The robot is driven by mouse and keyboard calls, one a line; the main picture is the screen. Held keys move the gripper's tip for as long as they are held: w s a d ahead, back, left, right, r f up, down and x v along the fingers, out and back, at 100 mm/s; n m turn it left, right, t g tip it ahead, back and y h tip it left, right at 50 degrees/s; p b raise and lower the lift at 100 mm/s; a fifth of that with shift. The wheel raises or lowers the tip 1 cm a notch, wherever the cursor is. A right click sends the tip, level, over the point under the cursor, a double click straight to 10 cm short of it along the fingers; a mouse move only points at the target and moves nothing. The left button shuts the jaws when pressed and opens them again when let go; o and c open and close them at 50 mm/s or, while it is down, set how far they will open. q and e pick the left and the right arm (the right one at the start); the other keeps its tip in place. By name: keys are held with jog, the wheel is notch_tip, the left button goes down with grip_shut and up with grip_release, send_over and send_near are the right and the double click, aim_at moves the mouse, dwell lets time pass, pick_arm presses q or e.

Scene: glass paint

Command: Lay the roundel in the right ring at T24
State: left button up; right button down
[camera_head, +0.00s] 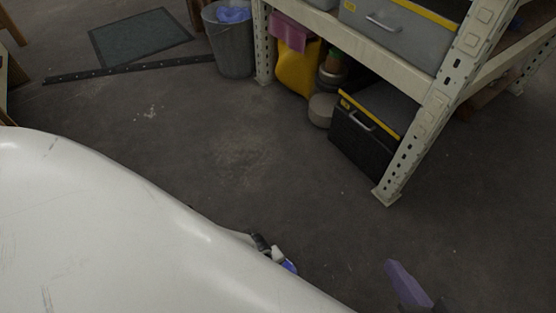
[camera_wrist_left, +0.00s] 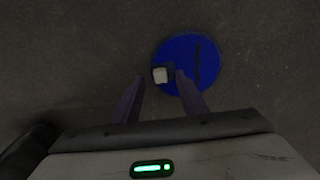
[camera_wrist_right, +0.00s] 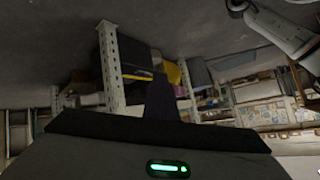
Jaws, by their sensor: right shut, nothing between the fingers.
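The roundel is a blue disc (camera_wrist_left: 187,50) with a dark wavy line across it, seen in the left wrist view. A small pale block with a dark side (camera_wrist_left: 160,75) shows at its edge. My left gripper (camera_wrist_left: 159,74) has its fingers apart, with a gap between the left finger and the block. The right finger overlaps the disc's lower edge; I cannot tell whether it touches. In the head view a bit of blue (camera_head: 289,266) shows past my white arm. My right gripper (camera_head: 393,268) is shut and empty. No ring is in view.
A metal shelf unit (camera_head: 390,170) stands on the floor, with a black case (camera_head: 365,135) and a yellow container (camera_head: 297,70) below it. A grey bucket (camera_head: 232,45) stands beside it. A dark mat (camera_head: 140,38) lies farther back. Bare floor spreads between.

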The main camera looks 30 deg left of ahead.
pick_arm(q)
jog(key=shift+d+f+b, duration=0.1)
jog(key=shift+f+b, duration=0.25)
jog(key=shift+f, duration=0.45)
grip_shut()
pick_arm(e)
jog(key=shift+a+r+y, duration=0.35)
jog(key=shift+r+y, duration=0.05)
jog(key=shift+r, duration=0.2)
pick_arm(q)
jog(key=shift+r, duration=0.15)
pick_arm(e)
jog(key=shift+r, duration=0.1)
